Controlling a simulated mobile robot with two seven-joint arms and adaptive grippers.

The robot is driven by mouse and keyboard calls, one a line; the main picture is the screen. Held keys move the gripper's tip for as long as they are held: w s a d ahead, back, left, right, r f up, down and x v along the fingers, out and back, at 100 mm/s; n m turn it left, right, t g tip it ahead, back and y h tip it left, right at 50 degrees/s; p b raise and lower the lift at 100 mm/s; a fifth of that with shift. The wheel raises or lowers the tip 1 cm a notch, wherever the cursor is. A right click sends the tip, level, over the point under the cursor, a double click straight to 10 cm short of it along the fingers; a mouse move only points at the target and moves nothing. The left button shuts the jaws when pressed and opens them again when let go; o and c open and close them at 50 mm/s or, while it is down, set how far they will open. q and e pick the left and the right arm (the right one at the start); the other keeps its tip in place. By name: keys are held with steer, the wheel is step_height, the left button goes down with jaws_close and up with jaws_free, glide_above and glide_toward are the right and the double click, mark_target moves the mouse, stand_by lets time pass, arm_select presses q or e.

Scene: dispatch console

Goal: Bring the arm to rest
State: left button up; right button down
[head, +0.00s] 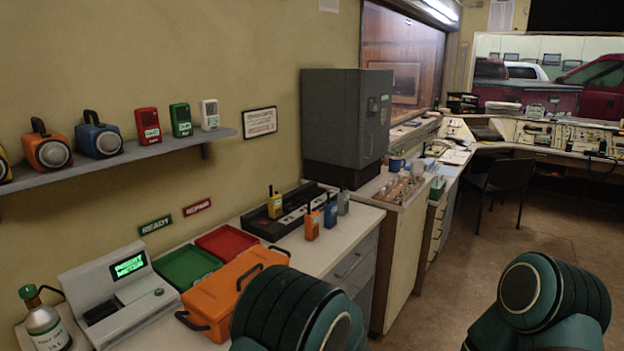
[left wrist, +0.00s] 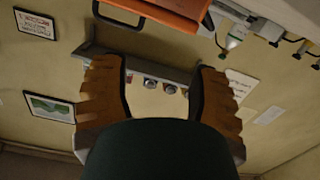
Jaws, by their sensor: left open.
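My left gripper (left wrist: 157,72) shows in the left wrist view with its two brown, ridged fingers spread apart. The gap between them is empty, and only wall and a grey ledge with small round items show behind it. In the head view, dark green rounded links of my own arms show at the bottom centre and bottom right. Neither gripper shows in the head view. My right gripper is out of sight.
An orange case (head: 220,295), a green tray (head: 185,268), a red tray (head: 226,242) and a grey device (head: 118,295) crowd the counter by my left arm. A gas bottle (head: 44,325) stands at left. Floor at right (head: 450,265) is open.

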arm_select(q)
steer(key=w+a+f+m+h, duration=0.2)
steer(key=a+f+m+h, duration=0.25)
steer(key=f, duration=0.35)
steer(key=s+a+f+m+g+h, duration=0.25)
steer(key=s+f+h, duration=0.35)
steer(key=f, duration=0.4)
steer(key=s+d+f+m+g+h, duration=0.1)
steer(key=s+m+g+h, duration=0.1)
steer(key=s, duration=0.6)
steer(key=s+d+f+m+g+h, duration=0.1)
steer(key=s+g+h, duration=0.3)
steer(key=s, duration=0.5)
steer(key=shift+s+d+f+m+h, duration=0.3)
steer(key=shift+f+m+h, duration=0.2)
steer(key=shift+f+h, duration=0.2)
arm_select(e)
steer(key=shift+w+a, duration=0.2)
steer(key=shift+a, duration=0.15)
